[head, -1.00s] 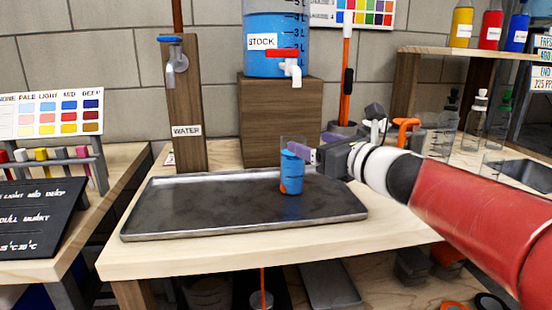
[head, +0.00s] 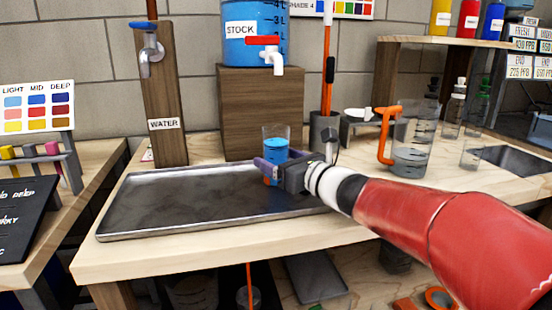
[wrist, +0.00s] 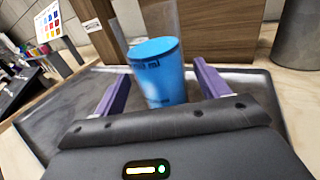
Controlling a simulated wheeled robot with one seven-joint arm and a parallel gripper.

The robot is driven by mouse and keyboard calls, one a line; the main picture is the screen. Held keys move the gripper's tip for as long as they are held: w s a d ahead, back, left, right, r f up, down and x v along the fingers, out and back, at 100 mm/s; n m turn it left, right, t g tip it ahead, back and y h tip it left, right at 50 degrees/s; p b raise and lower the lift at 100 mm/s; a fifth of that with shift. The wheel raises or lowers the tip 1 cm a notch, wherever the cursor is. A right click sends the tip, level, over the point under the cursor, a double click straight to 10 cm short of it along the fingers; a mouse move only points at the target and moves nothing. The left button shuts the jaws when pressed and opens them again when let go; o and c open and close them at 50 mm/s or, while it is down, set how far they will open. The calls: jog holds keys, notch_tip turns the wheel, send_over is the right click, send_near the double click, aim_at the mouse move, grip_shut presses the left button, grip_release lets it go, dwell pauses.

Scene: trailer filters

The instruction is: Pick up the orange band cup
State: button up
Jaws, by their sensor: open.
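The cup (head: 276,148) is clear, with blue liquid inside and a bit of orange low on its side. It stands upright at the right part of the dark metal tray (head: 180,205). My gripper (head: 272,164) is open, with its purple fingers at the cup. In the wrist view the cup (wrist: 160,80) is between the two spread fingers, with gaps on both sides. The orange band is not visible in the wrist view, and my gripper hides part of the cup in the head view.
A wooden block (head: 262,115) holding the blue stock tank (head: 253,50) stands behind the tray. A water tap (head: 148,50) is on a post at the left. A large clear jug with an orange handle (head: 384,135) stands to the right, behind my arm.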

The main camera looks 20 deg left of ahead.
aim_at(270, 154)
jog(key=x, duration=0.3)
jog(key=shift+w+a, duration=0.2)
jog(key=shift+a, duration=0.1)
jog(key=c, duration=1.1)
jog(key=shift+c, duration=0.8)
jog(key=shift+s+d+r, duration=0.1)
jog(key=shift+r, duration=0.1)
